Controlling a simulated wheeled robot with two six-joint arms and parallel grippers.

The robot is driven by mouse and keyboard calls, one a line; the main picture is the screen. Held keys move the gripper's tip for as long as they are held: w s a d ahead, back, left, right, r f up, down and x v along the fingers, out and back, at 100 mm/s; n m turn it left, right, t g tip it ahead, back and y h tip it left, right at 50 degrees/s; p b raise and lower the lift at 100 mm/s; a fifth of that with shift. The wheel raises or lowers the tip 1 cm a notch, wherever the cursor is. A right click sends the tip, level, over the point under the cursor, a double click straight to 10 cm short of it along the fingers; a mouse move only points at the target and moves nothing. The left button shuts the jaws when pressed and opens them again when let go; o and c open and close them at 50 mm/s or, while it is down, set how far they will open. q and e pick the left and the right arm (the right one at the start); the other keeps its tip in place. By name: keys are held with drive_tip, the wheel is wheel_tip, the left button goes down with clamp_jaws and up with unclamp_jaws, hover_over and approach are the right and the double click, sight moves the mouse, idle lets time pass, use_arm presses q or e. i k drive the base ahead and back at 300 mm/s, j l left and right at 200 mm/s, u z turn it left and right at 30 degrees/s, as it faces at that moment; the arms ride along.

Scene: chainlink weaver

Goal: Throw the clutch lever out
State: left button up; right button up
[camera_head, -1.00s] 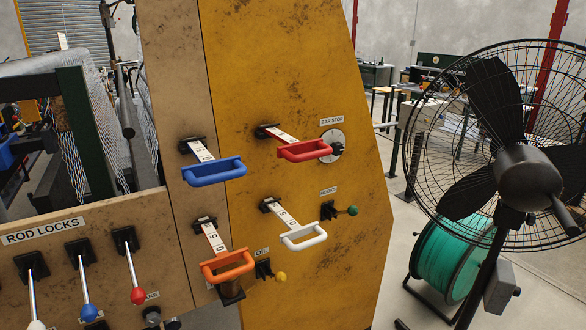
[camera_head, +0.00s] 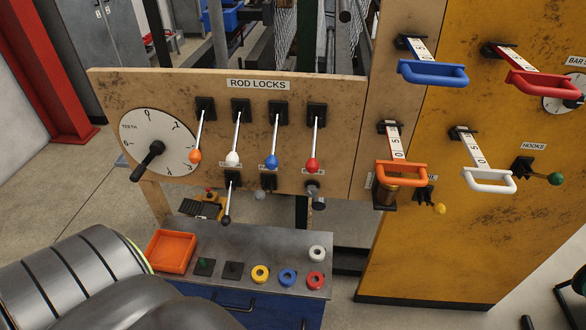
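I cannot read a clutch label, so I cannot tell for sure which lever is the clutch. Below the rod-lock row, a black-knobbed lever (camera_head: 227,204) hangs downward from a black mount. To its right are a short grey-knobbed lever (camera_head: 260,194) and a larger grey-and-black one (camera_head: 318,200), seen nearly end-on. Small labels beside them are too small to read. Neither of my grippers shows in the head view.
Rod-lock levers have orange, white, blue and red knobs (camera_head: 312,164). A toothed dial (camera_head: 155,150) is left. Blue, red, orange and white (camera_head: 490,181) handles are right. A bench (camera_head: 235,250) with an orange tray (camera_head: 171,252) stands below. A grey ribbed cylinder (camera_head: 75,262) fills the lower left.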

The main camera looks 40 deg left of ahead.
sight(226, 220)
drive_tip(key=u, duration=1.75)
